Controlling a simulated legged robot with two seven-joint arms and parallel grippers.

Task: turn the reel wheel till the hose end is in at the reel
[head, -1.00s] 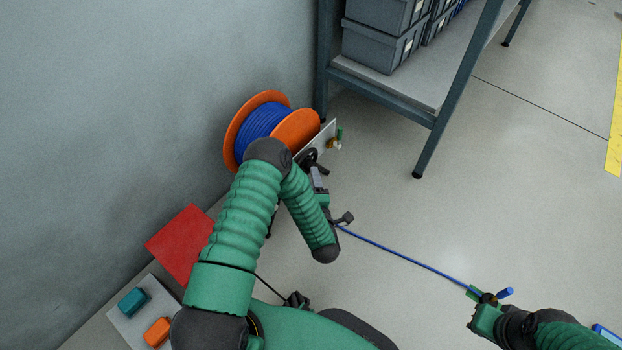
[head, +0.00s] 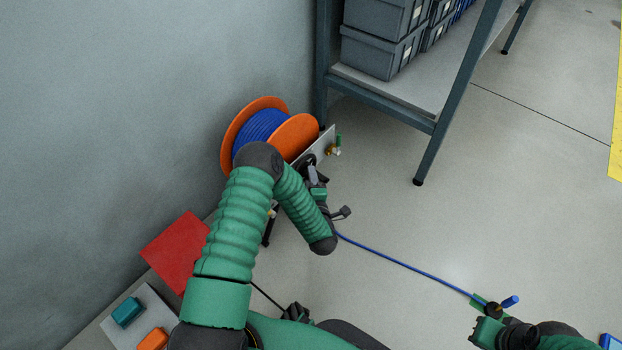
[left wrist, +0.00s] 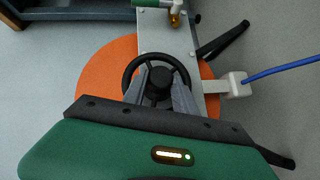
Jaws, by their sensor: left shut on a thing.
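The orange reel (head: 297,133) with blue hose wound on it stands by the wall. Its black wheel (left wrist: 130,68) is in front of the grey plate in the left wrist view. My left gripper (left wrist: 160,84) is shut on the wheel near its hub; in the head view the gripper (head: 312,175) is partly hidden by my arm. The blue hose (head: 400,263) runs from a white guide (left wrist: 236,84) across the floor to the hose end (head: 492,307), which has a blue handle and green tag. My right gripper (head: 482,331) is just below the hose end; its jaws are unclear.
A shelf rack (head: 385,105) with grey bins (head: 382,50) stands behind the reel, one leg on the floor at its right. A red panel (head: 176,250) and a plate with teal and orange blocks (head: 127,311) lie at the left. The floor between reel and hose end is clear.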

